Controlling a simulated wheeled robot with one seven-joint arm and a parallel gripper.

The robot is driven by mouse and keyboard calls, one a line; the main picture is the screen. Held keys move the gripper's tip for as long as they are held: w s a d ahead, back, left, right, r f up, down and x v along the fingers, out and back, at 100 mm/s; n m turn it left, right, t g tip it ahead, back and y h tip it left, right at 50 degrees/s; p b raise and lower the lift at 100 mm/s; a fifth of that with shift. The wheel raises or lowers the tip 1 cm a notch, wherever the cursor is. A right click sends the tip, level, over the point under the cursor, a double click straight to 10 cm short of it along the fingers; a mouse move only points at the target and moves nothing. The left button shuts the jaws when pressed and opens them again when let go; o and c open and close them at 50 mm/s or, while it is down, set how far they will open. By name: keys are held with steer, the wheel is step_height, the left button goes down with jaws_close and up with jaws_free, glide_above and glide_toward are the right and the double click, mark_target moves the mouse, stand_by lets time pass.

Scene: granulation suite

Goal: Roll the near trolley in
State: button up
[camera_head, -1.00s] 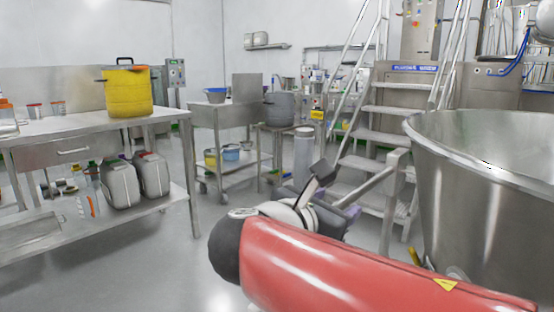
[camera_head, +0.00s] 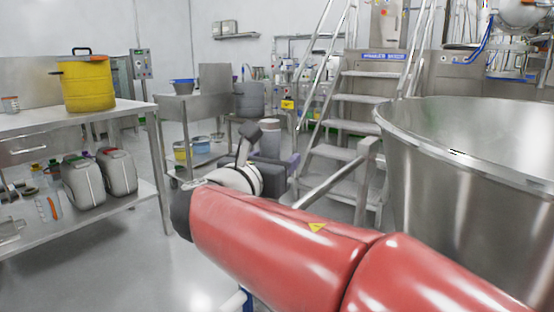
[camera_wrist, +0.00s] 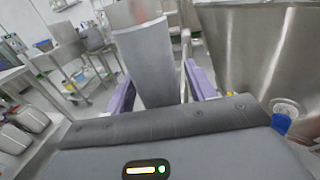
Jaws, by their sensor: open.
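A large round steel bowl (camera_head: 470,190) fills the right of the head view. A steel post (camera_head: 366,180) with a slanting bar (camera_head: 335,183) stands at its left side; the bowl's wheels or base are out of view. It also shows at the right of the wrist view (camera_wrist: 265,60). My gripper (camera_head: 287,168) is left of the bar, partly hidden behind my wrist. I cannot tell whether the fingers touch the bar.
A steel cart (camera_head: 188,107) with a blue bowl stands back left. A steel table (camera_head: 75,115) on the left carries a yellow pot (camera_head: 88,88); canisters sit on its lower shelf. Steps (camera_head: 345,130) rise behind my gripper. The floor between table and arm is clear.

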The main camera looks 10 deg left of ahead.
steer(key=shift+c, duration=0.4)
jaws_close()
steer(key=shift+d, duration=0.1)
